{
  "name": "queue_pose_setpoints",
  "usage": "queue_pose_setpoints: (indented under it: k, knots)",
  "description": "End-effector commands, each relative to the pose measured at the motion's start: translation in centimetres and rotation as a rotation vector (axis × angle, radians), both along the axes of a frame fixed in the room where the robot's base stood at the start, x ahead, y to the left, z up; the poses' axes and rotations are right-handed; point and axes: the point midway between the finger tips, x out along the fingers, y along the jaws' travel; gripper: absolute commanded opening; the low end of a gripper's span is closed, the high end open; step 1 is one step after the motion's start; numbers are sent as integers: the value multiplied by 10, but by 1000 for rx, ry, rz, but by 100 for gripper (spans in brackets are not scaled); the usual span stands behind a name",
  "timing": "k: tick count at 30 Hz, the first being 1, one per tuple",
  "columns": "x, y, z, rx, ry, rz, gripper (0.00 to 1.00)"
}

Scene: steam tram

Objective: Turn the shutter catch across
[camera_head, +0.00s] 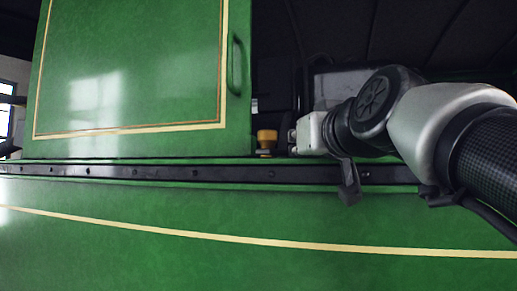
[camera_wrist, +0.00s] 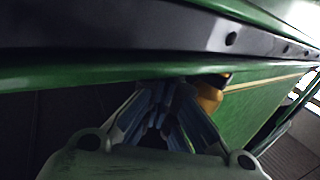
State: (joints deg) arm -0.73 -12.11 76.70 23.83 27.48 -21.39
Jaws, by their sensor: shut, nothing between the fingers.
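The shutter catch (camera_head: 266,137) is a small brass-coloured piece at the top of the dark rail, just right of the green shutter (camera_head: 130,70). It also shows in the wrist view (camera_wrist: 210,92), partly hidden behind my fingers. My gripper (camera_wrist: 163,90) is shut and empty, its bluish fingertips close beside the catch. I cannot tell whether they touch it. In the head view my wrist is to the right of the catch, and my fingers are mostly hidden.
A dark riveted rail (camera_head: 140,173) runs across above a green panel (camera_head: 200,225) with a cream line. The shutter has a green handle (camera_head: 236,65) on its right edge. The opening right of the shutter is dark inside.

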Motion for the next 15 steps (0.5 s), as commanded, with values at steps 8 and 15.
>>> queue_pose_setpoints:
  k: [8,15]
  knots:
    - [11,0,0,-1,0,0,0]
    - [14,1,0,0,0,0,0]
